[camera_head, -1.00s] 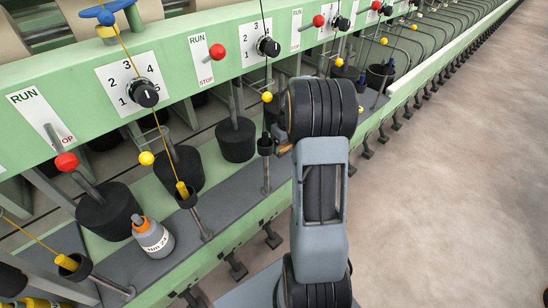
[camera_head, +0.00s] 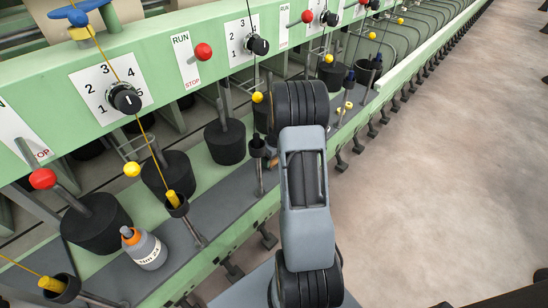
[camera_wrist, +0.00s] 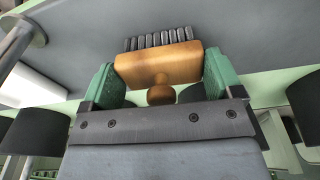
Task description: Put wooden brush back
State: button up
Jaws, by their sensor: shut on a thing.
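The wooden brush (camera_wrist: 158,66) has an orange-brown block with a short round knob and a row of dark bristles. In the wrist view it sits between the green finger pads of my gripper (camera_wrist: 160,76), which is shut on it. The bristles point away from the gripper, toward a grey surface beyond. I cannot tell whether they touch it. In the head view my arm hides most of the gripper and brush; only a small brown bit of the brush (camera_head: 273,162) shows at the arm's left edge, near the machine's grey ledge (camera_head: 222,196).
The green spinning frame (camera_head: 150,50) runs diagonally, with knobs, red levers, yellow balls and threads. A grey bottle with an orange cap (camera_head: 146,249) stands on the ledge at left. Black cylinders (camera_head: 226,142) stand behind the ledge. The floor (camera_head: 430,150) at right is mostly clear.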

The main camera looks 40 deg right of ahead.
jog(key=shift+f, duration=0.15)
jog(key=o, duration=0.8)
jog(key=shift+c, duration=0.2)
notch_tip(320, 180, up, 12)
jog(key=s, duration=0.1)
jog(key=shift+s+p, duration=0.25)
jog(key=shift+p, duration=0.15)
